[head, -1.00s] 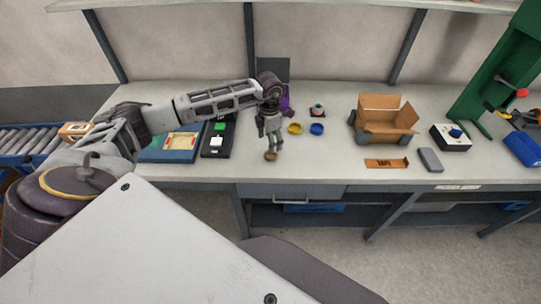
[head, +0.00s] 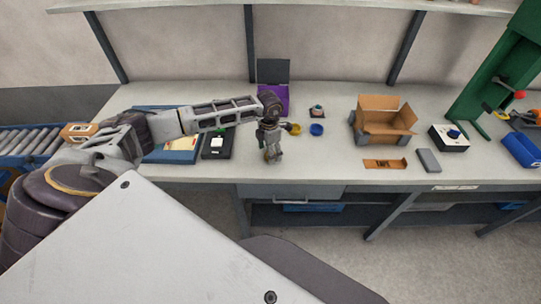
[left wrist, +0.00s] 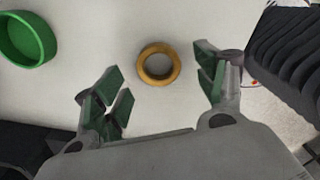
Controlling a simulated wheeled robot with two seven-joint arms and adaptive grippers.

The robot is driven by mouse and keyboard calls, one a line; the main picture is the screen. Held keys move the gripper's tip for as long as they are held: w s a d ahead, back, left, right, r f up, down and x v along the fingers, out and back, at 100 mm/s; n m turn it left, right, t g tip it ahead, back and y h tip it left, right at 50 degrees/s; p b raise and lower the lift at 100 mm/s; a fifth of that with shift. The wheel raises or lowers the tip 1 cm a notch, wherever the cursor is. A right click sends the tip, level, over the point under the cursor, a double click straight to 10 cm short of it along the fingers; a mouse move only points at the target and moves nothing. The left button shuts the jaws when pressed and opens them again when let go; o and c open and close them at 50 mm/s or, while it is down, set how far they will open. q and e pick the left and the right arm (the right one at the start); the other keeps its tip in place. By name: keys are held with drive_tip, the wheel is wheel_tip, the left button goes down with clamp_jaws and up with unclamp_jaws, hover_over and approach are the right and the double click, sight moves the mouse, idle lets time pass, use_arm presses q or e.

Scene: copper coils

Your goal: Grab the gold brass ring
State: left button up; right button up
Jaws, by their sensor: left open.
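The gold brass ring (left wrist: 143,64) lies flat on the white bench in the left wrist view, between the lines of my two fingers. My left gripper (left wrist: 164,82) is open and empty, its green-padded fingers on either side of the ring. I cannot tell how far above the bench the fingertips are. In the head view my left gripper (head: 273,155) points down near the front of the bench and mostly hides the ring. My right gripper is not in view.
A purple box (head: 283,92), an open cardboard box (head: 385,133) and a black-and-white device (head: 450,138) stand farther off.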

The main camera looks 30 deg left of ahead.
use_arm(q)
drive_tip(key=shift+f, duration=0.9)
drive_tip(key=c, duration=1.2)
drive_tip(key=shift+r, duration=0.15)
drive_tip(key=shift+r, duration=0.85)
wheel_tip(320, 180, up, 8)
drive_tip(key=shift+r+b, duration=0.1)
drive_tip(key=shift+b, duration=0.6)
